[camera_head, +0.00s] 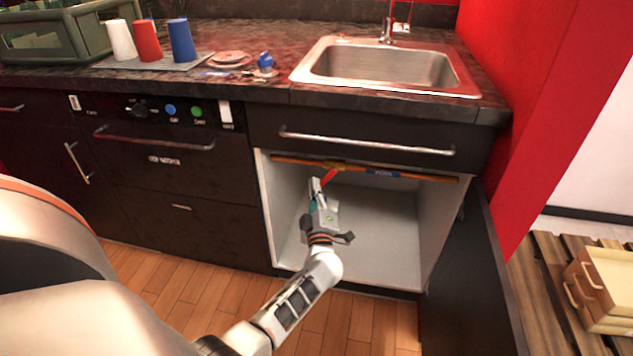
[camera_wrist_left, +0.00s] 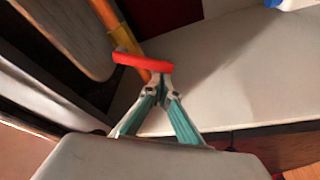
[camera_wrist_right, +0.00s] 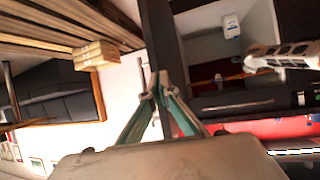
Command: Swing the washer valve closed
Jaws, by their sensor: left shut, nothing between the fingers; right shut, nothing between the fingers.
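The washer valve has a red lever (camera_head: 329,176) under a copper-orange pipe (camera_head: 430,178) at the top of the open cabinet below the sink. In the head view the lever slants down and left from the pipe. My left gripper (camera_head: 317,186) is inside the cabinet opening, close to the lever's lower end. In the left wrist view the red lever (camera_wrist_left: 143,62) lies across the front of the shut fingertips (camera_wrist_left: 161,84); I cannot tell whether they touch. My right gripper (camera_wrist_right: 157,88) is shut and empty in its wrist view, and is outside the head view.
A blue label (camera_head: 383,173) sits on the pipe. The cabinet's open door (camera_head: 468,270) stands at the right. A drawer with a metal handle (camera_head: 365,145) is just above the opening. Wooden drawers (camera_head: 600,285) stand at far right. The cabinet's white interior looks largely clear.

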